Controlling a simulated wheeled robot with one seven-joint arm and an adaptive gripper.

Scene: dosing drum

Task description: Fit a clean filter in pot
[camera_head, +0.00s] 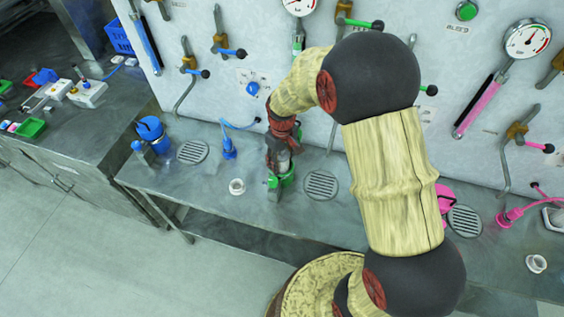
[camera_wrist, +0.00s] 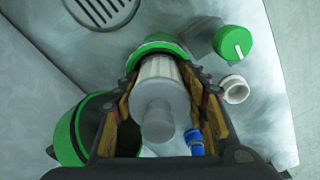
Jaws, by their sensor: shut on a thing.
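My gripper (camera_wrist: 165,90) is shut on a pale grey filter (camera_wrist: 160,72) with ribbed sides and a rounded knob at its near end. The filter's far end overlaps the green rim of the pot (camera_wrist: 152,42) in the wrist view. How deep it sits in the pot is hidden. In the head view my gripper (camera_head: 281,150) points down over the pot (camera_head: 288,178) on the bench.
A green-and-black round part (camera_wrist: 68,138) is close to my left finger. A small white cup (camera_wrist: 235,89) stands to the right; it also shows in the head view (camera_head: 237,187). A drain grate (camera_head: 320,185) lies right of the pot. Valves and gauges line the wall (camera_head: 240,80).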

